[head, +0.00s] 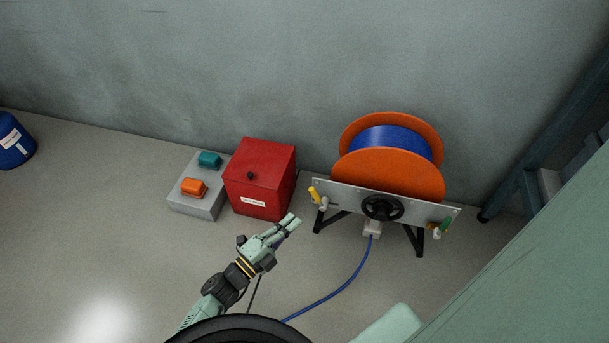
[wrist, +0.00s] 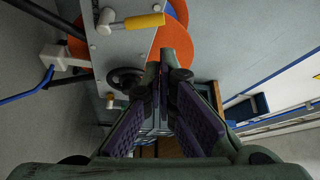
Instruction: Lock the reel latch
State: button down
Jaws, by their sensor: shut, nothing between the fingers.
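The reel (head: 392,170) has orange discs and blue hose wound between them, on a dark-legged stand behind a metal front plate (head: 345,193). In the wrist view the yellow lever (wrist: 144,21) lies across the plate (wrist: 110,48) on a pale pivot. My gripper (head: 292,221) is shut and empty, left of the plate and apart from it in the head view. In the wrist view its fingertips (wrist: 167,62) show below the yellow lever.
A black handwheel (head: 381,207) is on the plate's middle. A red box (head: 262,180) stands left of the reel, beside a grey block (head: 197,202) with orange and teal parts. A blue hose (head: 335,291) runs over the floor. A blue drum (head: 14,142) stands far left.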

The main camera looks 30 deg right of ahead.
jog(key=shift+v, duration=1.15)
jog(key=shift+r, duration=0.1)
